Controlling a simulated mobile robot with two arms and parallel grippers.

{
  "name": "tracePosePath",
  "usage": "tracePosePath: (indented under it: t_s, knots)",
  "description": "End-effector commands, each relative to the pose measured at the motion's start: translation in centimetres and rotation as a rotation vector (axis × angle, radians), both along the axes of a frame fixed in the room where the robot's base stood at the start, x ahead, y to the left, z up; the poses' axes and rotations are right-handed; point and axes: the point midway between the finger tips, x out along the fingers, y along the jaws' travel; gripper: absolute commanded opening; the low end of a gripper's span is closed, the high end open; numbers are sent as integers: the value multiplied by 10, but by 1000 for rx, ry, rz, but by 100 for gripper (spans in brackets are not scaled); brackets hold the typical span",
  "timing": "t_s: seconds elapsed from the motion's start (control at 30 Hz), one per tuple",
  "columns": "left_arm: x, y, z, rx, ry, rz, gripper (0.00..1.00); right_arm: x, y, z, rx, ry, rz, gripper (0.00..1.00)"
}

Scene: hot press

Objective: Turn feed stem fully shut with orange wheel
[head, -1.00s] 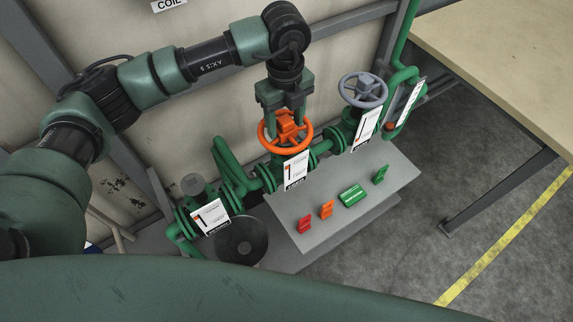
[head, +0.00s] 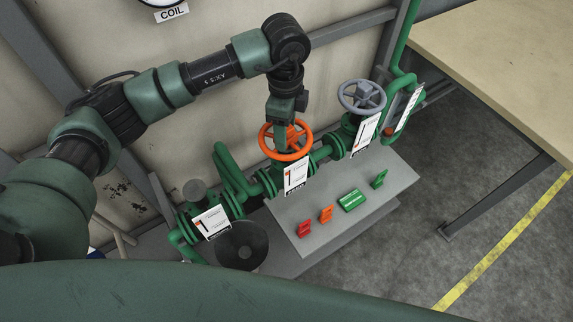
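The orange wheel (head: 305,146) sits on the green feed pipework, mid-picture, in the head view. My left gripper (head: 281,145) comes straight down over the wheel's middle, with its fingers inside the rim. It is seen edge-on, one finger covering the other, so its opening and any grip on the hub are hidden. The feed stem under the wheel is mostly hidden. A white tag (head: 296,174) with an orange and black mark stands in front of the wheel. My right gripper is out of view.
A grey handwheel (head: 376,102) stands to the right. A grey shelf (head: 330,228) in front holds red, orange and green pieces. A black disc (head: 241,246) is at lower left. A wooden table (head: 500,62) is at right; a wall stands behind.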

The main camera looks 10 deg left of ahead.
Motion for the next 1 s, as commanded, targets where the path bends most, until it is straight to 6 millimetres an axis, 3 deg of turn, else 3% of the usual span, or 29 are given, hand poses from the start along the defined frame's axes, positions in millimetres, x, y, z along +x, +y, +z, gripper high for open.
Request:
tracePosePath:
  t_s: [0.43,1.0]
  knots:
    - [-1,0,4,0,4,537,55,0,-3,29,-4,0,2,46]
    - [-1,-2,7,-3,5,686,55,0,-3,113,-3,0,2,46]
